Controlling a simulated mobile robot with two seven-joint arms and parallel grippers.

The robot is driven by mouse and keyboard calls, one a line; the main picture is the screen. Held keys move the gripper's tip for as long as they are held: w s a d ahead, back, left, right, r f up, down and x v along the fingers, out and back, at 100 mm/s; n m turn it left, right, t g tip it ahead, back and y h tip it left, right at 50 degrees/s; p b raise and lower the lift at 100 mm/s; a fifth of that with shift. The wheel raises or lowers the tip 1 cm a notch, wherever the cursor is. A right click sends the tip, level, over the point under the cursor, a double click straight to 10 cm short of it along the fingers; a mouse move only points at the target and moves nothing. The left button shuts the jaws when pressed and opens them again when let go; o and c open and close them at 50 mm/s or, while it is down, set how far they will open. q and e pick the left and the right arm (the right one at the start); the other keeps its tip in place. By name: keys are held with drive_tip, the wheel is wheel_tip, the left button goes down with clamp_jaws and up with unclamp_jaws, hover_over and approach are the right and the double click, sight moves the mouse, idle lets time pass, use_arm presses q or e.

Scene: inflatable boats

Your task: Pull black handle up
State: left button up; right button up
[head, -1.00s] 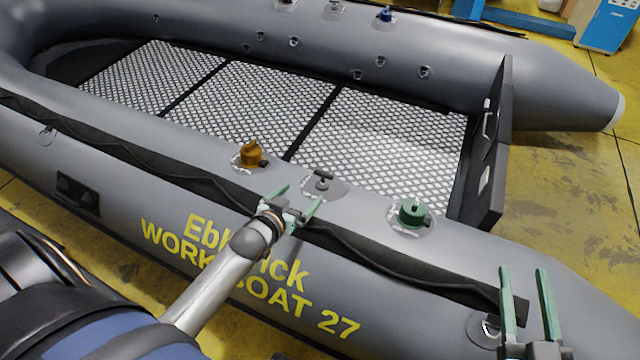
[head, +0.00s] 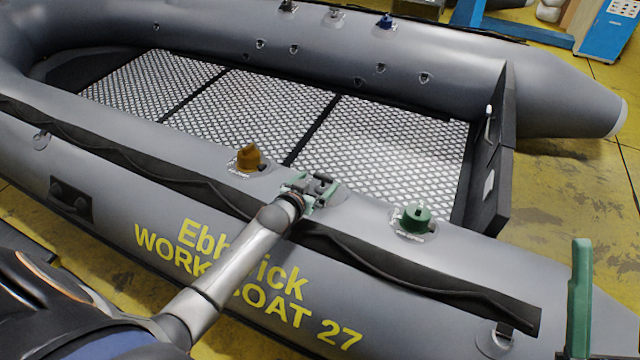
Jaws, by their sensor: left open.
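The black handle (head: 324,179) sits on a round valve fitting on top of the near grey tube of the boat, between an orange valve cap and a green one. My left gripper (head: 311,187) is at this handle, its green fingers open and spread around or beside it. The gripper hides part of the handle, and I cannot tell whether the fingers touch it. My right gripper (head: 580,300) is only partly in view at the lower right edge, away from the handle, and its opening cannot be made out.
The orange cap (head: 248,158) stands left of the handle and the green cap (head: 416,217) right of it, both on the same tube. A black rope strip (head: 400,272) runs along the tube's side. A blue cabinet (head: 609,30) stands far right.

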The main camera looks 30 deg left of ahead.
sight(323, 181)
use_arm(q)
drive_tip(key=shift+b+x, duration=0.35)
drive_tip(key=shift+x, duration=0.8)
drive_tip(key=shift+c, duration=0.2)
clamp_jaws()
